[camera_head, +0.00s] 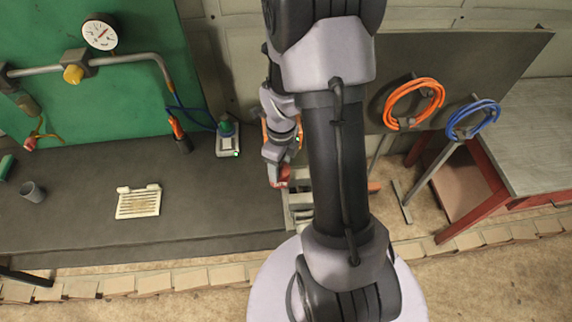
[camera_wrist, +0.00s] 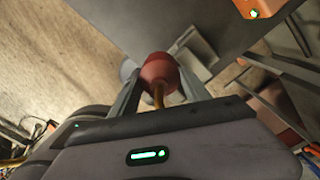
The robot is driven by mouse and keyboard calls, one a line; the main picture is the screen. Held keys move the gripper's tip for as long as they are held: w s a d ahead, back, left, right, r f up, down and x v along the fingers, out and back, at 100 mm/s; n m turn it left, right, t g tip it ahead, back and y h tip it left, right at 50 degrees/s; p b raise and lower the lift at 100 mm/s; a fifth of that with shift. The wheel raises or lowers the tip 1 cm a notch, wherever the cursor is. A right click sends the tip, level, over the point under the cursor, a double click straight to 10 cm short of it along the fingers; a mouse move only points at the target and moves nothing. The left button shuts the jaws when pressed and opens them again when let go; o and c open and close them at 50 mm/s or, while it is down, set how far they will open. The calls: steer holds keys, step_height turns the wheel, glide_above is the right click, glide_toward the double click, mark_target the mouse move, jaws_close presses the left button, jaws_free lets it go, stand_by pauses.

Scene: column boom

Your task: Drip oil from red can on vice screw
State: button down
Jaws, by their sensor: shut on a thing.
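My gripper (camera_head: 279,170) is shut on the red can (camera_head: 284,175) near the right end of the dark bench. In the wrist view the red can (camera_wrist: 156,70) sits between the two fingers, and a yellowish spout (camera_wrist: 158,96) shows below its body. A pale grey metal piece (camera_head: 298,200), perhaps the vice, stands just below the can in the head view, at the bench end. It is partly hidden behind my arm. I cannot make out the vice screw or whether the spout is over it. No oil drop is visible.
On the bench (camera_head: 80,220) lie a cream slotted tray (camera_head: 138,202), a grey cup (camera_head: 33,191) and a small device with a green light (camera_head: 228,140). Orange (camera_head: 413,103) and blue (camera_head: 472,119) coils hang at right, near a red-framed table (camera_head: 530,130). The front-left bench is mostly clear.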

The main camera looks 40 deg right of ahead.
steer(key=shift+w+a+f+y+b, duration=0.15)
steer(key=shift+a+f+b, duration=0.05)
steer(key=shift+f+b, duration=0.25)
steer(key=shift+w+a+f+y+b, duration=0.15)
steer(key=shift+f+b, duration=0.15)
steer(key=shift+b, duration=0.2)
steer(key=shift+f+t+b, duration=0.3)
steer(key=shift+t+b, duration=0.1)
steer(key=shift+b, duration=0.55)
steer(key=f+y+b, duration=0.1)
steer(key=b, duration=0.2)
steer(key=a+f+t+y+b, duration=0.1)
steer(key=f+b, duration=0.1)
steer(key=b, duration=0.2)
steer(key=w+f+t+y+b, duration=0.1)
steer(key=b, duration=0.3)
steer(key=shift+a+f+y, duration=0.15)
steer(key=shift+a+y, duration=0.15)
steer(key=shift+a, duration=0.05)
steer(key=shift+w+a+f+t+y+b, duration=0.15)
steer(key=shift+f+t+y+b, duration=0.45)
steer(key=shift+y+b, duration=0.7)
steer(key=shift+a+f+t+y+b, duration=0.15)
steer(key=shift+f+t+y+b, duration=0.5)
steer(key=shift+b, duration=1.2)
steer(key=shift+w+a+f+t+y+b, duration=0.15)
steer(key=shift+f+t+y+b, duration=0.45)
steer(key=shift+y+b, duration=0.75)
steer(key=shift+s+h, duration=0.1)
steer(key=shift+h, duration=0.2)
